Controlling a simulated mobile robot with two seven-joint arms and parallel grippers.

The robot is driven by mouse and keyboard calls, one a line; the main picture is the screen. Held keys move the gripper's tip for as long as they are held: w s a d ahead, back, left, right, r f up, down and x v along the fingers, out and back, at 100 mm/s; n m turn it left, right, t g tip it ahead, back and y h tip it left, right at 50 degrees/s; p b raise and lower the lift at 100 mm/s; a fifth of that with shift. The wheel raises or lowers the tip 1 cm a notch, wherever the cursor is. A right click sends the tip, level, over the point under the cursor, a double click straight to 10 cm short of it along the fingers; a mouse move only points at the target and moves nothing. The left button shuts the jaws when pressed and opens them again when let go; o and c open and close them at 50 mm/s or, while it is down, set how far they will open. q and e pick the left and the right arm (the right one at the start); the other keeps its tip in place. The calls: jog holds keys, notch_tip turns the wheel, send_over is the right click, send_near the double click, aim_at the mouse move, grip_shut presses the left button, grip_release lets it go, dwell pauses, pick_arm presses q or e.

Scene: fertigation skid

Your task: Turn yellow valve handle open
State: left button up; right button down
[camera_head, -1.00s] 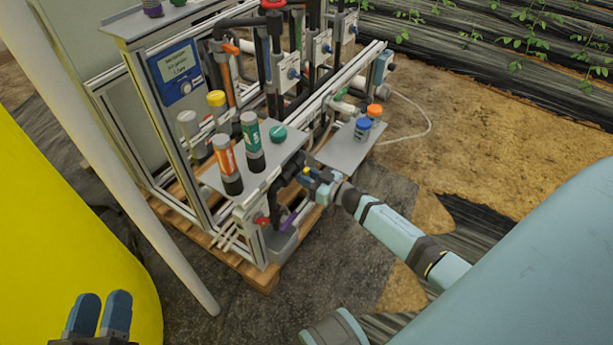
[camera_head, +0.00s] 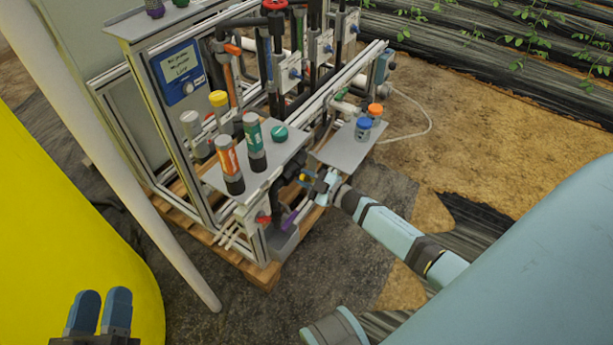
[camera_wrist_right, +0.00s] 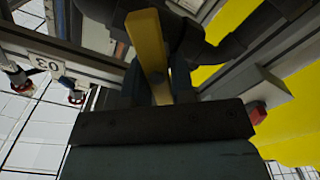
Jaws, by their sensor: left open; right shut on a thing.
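The yellow valve handle (camera_wrist_right: 148,40) is a flat bar in the right wrist view, running between the fingers of my right gripper (camera_wrist_right: 158,88). My right gripper is shut on it. In the head view this gripper (camera_head: 321,184) is at the near right corner of the skid, beside dark pipework, with only a small bit of the yellow handle (camera_head: 304,178) showing. The valve body is largely hidden. My left gripper (camera_head: 101,311) is open and empty at the lower left, away from the skid.
A grey shelf (camera_head: 215,180) with several capped bottles is just left of my right gripper. A small plate (camera_head: 343,152) with blue- and orange-capped bottles stands just behind it. A red handle (camera_head: 263,218) is low on the near frame. A pale post (camera_head: 130,190) crosses the left side.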

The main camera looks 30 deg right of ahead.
jog(key=n, duration=0.4)
jog(key=shift+s+a+f+n+b, duration=0.1)
jog(key=shift+a+f+n+b, duration=0.05)
jog(key=shift+f+n+b, duration=0.2)
jog(key=shift+n+b, duration=0.3)
jog(key=shift+n, duration=0.65)
jog(key=shift+f+n, duration=0.15)
jog(key=shift+n, duration=0.55)
pick_arm(q)
jog(key=shift+w+d+f+g+b, duration=0.1)
jog(key=shift+f+g+b, duration=0.65)
jog(key=shift+f, duration=1.05)
pick_arm(e)
jog(key=shift+a+f+n, duration=0.1)
jog(key=shift+n, duration=1.2)
pick_arm(q)
jog(key=shift+d+r, duration=0.1)
pick_arm(e)
jog(key=c, duration=1)
grip_release()
jog(key=shift+c, duration=0.2)
jog(key=shift+s, duration=0.1)
